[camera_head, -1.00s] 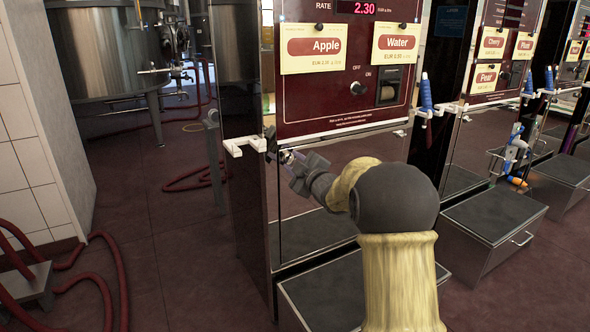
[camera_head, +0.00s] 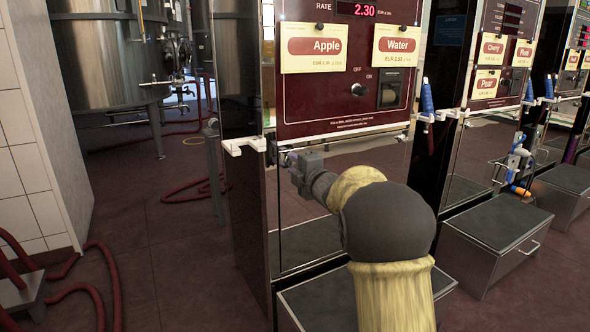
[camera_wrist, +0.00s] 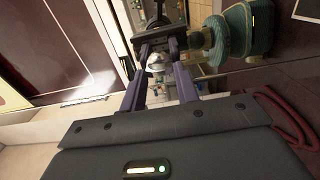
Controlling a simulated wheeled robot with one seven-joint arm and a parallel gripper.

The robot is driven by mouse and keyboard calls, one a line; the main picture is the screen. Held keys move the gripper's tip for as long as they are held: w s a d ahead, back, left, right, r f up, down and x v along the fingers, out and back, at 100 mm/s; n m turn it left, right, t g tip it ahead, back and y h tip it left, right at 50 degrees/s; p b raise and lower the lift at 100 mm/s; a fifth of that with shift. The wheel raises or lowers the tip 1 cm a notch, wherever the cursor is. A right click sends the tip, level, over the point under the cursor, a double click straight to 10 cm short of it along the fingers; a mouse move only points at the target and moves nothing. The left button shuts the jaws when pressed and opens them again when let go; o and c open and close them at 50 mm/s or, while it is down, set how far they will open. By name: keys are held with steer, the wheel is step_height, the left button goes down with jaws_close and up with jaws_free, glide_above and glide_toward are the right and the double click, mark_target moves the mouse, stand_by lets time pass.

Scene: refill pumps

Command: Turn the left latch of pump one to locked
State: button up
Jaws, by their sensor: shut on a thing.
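Pump one is the dark red cabinet (camera_head: 345,118) with Apple and Water labels. Its left latch, at the panel's lower left edge, is mostly hidden by my gripper (camera_head: 283,158) in the head view. In the wrist view, the latch shows as a dark piece with a rounded silver knob (camera_wrist: 157,62). My gripper's two purple fingers (camera_wrist: 159,50) stand on either side of it, shut on the latch. Whether the latch is at locked cannot be told from these frames.
A white bracket (camera_head: 245,145) sticks out at the cabinet's left corner. A grey-topped step box (camera_head: 325,300) stands below my arm. Another step box (camera_head: 497,222) stands to the right. Red hoses (camera_head: 100,285) lie on the floor at left.

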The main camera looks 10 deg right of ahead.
steer(key=shift+f, duration=0.15)
steer(key=o, duration=1)
steer(key=shift+s, duration=0.1)
steer(key=shift+s+d+r, duration=0.2)
steer(key=shift+s, duration=0.3)
steer(key=p+v, duration=0.5)
steer(key=v, duration=1.1)
steer(key=shift+s, duration=0.1)
